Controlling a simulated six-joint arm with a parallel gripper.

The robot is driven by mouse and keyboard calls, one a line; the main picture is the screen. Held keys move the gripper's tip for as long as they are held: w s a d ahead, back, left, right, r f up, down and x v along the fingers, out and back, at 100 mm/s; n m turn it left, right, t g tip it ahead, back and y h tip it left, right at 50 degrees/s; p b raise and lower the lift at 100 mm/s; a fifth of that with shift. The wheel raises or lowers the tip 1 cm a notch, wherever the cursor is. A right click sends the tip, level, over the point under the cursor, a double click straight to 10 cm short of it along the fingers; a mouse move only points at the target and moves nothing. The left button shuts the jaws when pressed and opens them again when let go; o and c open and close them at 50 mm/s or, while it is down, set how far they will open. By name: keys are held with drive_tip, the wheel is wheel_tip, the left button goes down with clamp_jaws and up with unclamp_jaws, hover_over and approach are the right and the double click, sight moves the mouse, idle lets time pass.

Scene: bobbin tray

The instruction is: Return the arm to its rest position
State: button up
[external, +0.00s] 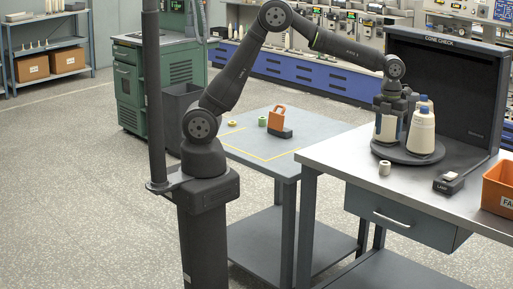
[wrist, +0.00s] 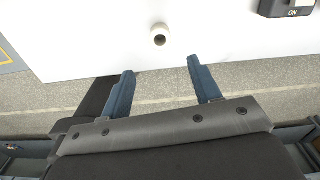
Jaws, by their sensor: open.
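My gripper (external: 391,108) is at the end of my outstretched arm, over the dark round turntable (external: 408,156) on the white bench. In the wrist view its two blue fingers (wrist: 160,68) stand apart with nothing visible between them. Cream yarn cones stand on the turntable: one (external: 421,134) is at the right, and another (external: 386,129) shows just below my gripper, partly covered by it. I cannot tell whether the fingers touch that cone. My arm is raised and bent, reaching right from its post.
A small white spool (external: 384,168) stands on the bench, also in the wrist view (wrist: 160,35). A switch box (external: 448,182), a dark cone-check panel (external: 450,85) and an orange bin (external: 498,188) are nearby.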

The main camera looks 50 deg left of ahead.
sight(385, 164)
wheel_tip(385, 164, down, 13)
drive_tip(key=shift+r, duration=2.4)
